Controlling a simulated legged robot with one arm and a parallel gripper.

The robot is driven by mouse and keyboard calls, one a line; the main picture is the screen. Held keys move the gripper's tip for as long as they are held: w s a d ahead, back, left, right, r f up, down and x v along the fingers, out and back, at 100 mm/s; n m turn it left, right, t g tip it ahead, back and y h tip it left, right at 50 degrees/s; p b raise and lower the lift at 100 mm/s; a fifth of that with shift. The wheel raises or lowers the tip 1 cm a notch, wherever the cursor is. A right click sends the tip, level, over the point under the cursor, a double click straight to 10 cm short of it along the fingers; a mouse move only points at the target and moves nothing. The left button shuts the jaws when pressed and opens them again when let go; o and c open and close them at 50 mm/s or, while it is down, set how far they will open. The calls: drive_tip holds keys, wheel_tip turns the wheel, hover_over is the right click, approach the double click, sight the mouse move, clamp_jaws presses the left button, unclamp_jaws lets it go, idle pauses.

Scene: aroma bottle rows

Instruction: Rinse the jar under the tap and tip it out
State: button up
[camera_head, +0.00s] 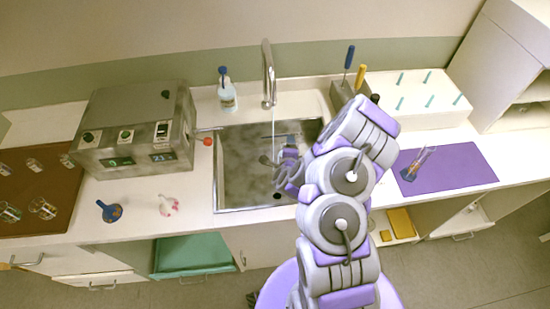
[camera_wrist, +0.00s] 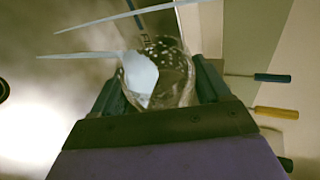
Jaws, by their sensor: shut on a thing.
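The jar (camera_wrist: 178,88) is clear glass with pale specks on its wall. My gripper (camera_wrist: 160,88) is shut on it, one finger on each side. Pale blue shapes, which look like water, show at the jar's mouth and to its left; how full it is I cannot tell. In the head view my gripper (camera_head: 287,168) is over the sink (camera_head: 238,165), below the silver tap (camera_head: 268,75). A thin stream (camera_head: 273,122) falls from the tap towards it. My arm partly hides the jar there, so its tilt is unclear.
A grey machine (camera_head: 135,130) with displays stands left of the sink. A soap bottle (camera_head: 227,92) stands behind it. A purple mat (camera_head: 455,168) with a glass vessel (camera_head: 418,165) lies to the right. Screwdrivers (camera_head: 360,76) and a pegged white block (camera_head: 425,98) stand at the back right.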

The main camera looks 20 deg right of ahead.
idle(0.5)
drive_tip(key=shift+a+r+n+h, duration=0.25)
drive_tip(key=shift+n+h, duration=0.15)
drive_tip(key=shift+h, duration=0.1)
drive_tip(key=shift+a, duration=0.1)
drive_tip(key=shift+a+r+n, duration=0.1)
drive_tip(key=shift+n, duration=0.2)
drive_tip(key=shift+r+h, duration=0.1)
drive_tip(key=shift+h, duration=0.3)
drive_tip(key=shift+n, duration=0.3)
drive_tip(key=shift+a+r+n+t+h, duration=0.2)
drive_tip(key=shift+n+t+h, duration=0.1)
drive_tip(key=shift+h, duration=0.1)
idle(0.3)
